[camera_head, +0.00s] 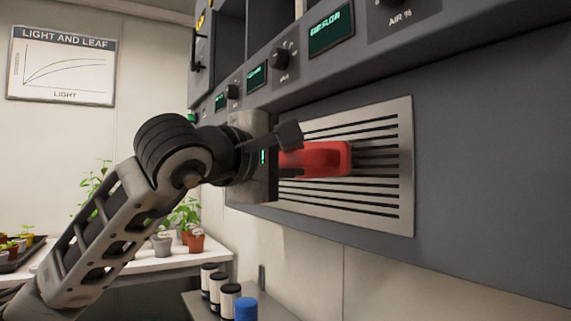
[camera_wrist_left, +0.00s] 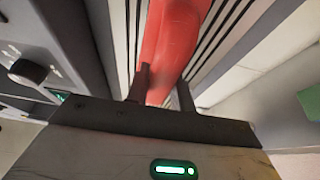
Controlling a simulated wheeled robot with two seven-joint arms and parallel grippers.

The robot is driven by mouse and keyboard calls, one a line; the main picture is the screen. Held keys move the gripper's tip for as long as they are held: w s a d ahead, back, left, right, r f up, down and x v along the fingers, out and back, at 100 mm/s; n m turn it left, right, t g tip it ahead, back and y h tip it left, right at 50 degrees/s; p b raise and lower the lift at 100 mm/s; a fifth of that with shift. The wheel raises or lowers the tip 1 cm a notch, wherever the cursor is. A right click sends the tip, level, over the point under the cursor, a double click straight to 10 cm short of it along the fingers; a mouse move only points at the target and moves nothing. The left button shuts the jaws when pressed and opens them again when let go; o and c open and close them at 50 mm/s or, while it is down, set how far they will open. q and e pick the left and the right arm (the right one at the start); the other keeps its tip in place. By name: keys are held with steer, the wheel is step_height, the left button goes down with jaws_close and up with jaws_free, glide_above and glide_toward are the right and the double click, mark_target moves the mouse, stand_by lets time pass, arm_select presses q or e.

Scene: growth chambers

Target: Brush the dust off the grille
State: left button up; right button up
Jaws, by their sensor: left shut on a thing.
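The grille (camera_head: 400,197) is a pale metal plate with dark horizontal slots, set in the grey front of the chamber. My left gripper (camera_head: 284,160) is in front of its left part and is shut on a red brush (camera_head: 325,158). The brush lies across the middle of the grille; its bristles are not visible, so I cannot tell whether they touch the slots. In the left wrist view the red brush (camera_wrist_left: 172,45) sits between the two dark fingers, with the grille slots (camera_wrist_left: 222,40) behind it. I cannot make out dust. My right gripper is not in view.
A control panel with knobs (camera_head: 281,57) and green displays (camera_head: 331,31) juts out above the grille. Potted plants (camera_head: 193,238) stand on a white bench at left.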

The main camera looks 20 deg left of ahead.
arm_select(q)
steer(key=shift+w+a, duration=1.2)
steer(key=shift+a, duration=0.1)
steer(key=w+a+p, duration=0.9)
steer(key=w+a, duration=0.2)
steer(key=a, duration=0.2)
steer(key=shift+w, duration=0.25)
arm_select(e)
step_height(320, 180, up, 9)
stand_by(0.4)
